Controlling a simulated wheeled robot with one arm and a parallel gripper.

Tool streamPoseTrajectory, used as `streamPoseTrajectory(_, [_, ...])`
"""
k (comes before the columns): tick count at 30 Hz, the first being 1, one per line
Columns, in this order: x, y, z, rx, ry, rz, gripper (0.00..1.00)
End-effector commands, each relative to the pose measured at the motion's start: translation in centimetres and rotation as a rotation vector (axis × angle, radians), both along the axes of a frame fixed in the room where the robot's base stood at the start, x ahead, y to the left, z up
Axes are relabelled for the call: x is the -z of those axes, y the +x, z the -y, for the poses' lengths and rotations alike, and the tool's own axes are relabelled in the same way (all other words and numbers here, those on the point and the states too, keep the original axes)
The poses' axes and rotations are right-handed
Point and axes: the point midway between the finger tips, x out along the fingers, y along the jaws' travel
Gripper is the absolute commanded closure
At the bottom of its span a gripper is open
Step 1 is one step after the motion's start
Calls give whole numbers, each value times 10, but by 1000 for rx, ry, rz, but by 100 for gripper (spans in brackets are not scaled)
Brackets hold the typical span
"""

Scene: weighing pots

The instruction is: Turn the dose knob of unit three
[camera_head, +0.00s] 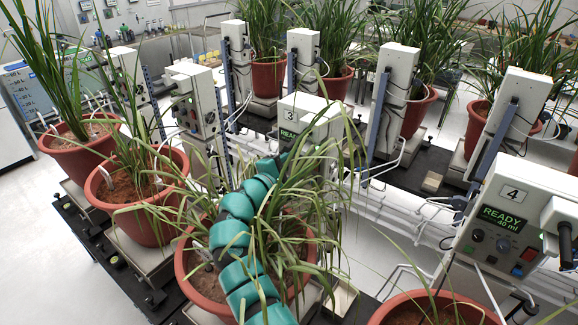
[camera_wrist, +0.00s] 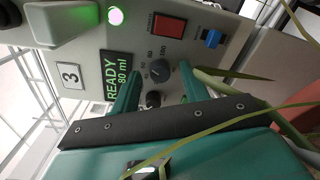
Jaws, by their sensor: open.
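Unit three (camera_head: 318,112) is a pale box in the head view, marked 3, with a READY display. In the wrist view its panel (camera_wrist: 97,50) appears sideways, with the number plate 3 and a display (camera_wrist: 117,77) reading READY 80 ml. The dose knob (camera_wrist: 158,71) is dark and round, with a number scale around it. My gripper (camera_wrist: 158,86) is open, its two green fingers on either side of the knob area. I cannot tell whether they touch the knob. In the head view my green arm reaches through leaves to unit three; the fingers are hidden there.
A red switch (camera_wrist: 168,25), blue switch (camera_wrist: 212,38), lit green button (camera_wrist: 115,16) and small dark knob (camera_wrist: 153,99) are close by. Leaves cross my arm and wrist. Unit four (camera_head: 522,215) stands at the right, and a potted plant (camera_head: 203,287) is below my arm.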

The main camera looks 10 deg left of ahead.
Motion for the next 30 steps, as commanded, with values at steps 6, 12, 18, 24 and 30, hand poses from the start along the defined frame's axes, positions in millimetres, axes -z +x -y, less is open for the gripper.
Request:
streamPoseTrajectory(6, [-1,0,0,0,-4,-2,55])
streamPoseTrajectory(12, [-5,0,0,0,-74,-29,55])
streamPoseTrajectory(18, [-8,0,-1,0,-230,-94,55])
streamPoseTrajectory(24, [-8,0,-1,0,-407,-168,55])
streamPoseTrajectory(30, [-7,0,-2,-1,-606,-251,55])
